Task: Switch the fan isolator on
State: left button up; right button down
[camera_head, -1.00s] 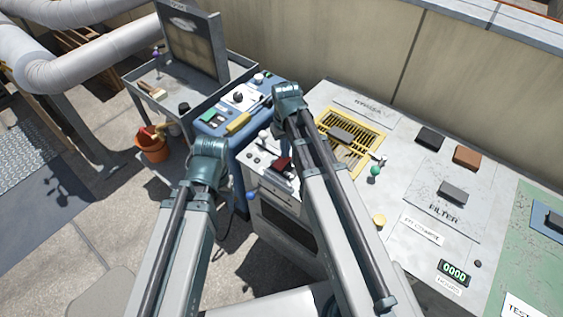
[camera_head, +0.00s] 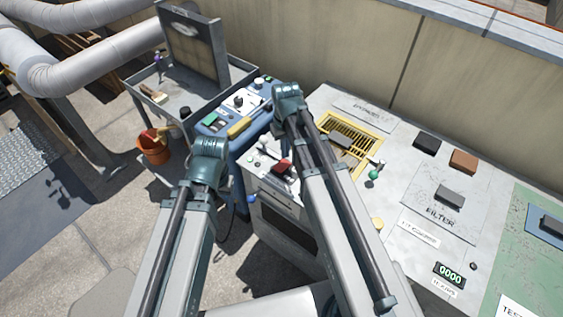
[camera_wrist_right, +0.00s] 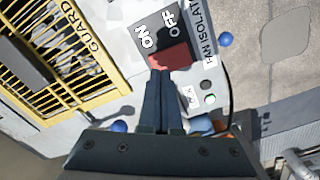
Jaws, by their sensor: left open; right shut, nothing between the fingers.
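The fan isolator is a dark plate (camera_wrist_right: 146,36) marked ON and OFF, with a red rocker (camera_wrist_right: 172,56) below the words. In the head view the red rocker (camera_head: 283,167) shows on the front unit, beside my right forearm. My right gripper (camera_wrist_right: 160,76) is shut and empty, its fingertips at the rocker's lower edge, on the ON side. I cannot tell whether they touch, nor which way the rocker is tipped. In the head view my right wrist hides its fingers. My left gripper (camera_head: 208,150) is open, left of the unit, its fingers mostly hidden by the wrist.
A yellow guard grille (camera_head: 352,133) lies right of my right arm, near a green-knobbed lever (camera_head: 374,174). A filter panel (camera_head: 440,206) and counter display (camera_head: 451,274) are further right. A blue cart (camera_head: 228,120) stands behind; an orange bucket (camera_head: 153,148) is on the floor at left.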

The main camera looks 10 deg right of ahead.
aim_at(285, 163)
notch_tip(285, 163, up, 4)
jog(key=p, duration=0.3)
jog(key=shift+r+p, duration=0.1)
jog(key=shift+p, duration=0.2)
jog(key=shift+a, duration=0.1)
jog(key=s+a+r+n+h+p, duration=0.1)
jog(key=s+a+r+n+p, duration=0.1)
jog(key=s+a, duration=0.8)
jog(key=s, duration=0.4)
jog(key=shift+s+a+r, duration=0.15)
jog(key=shift+r, duration=0.1)
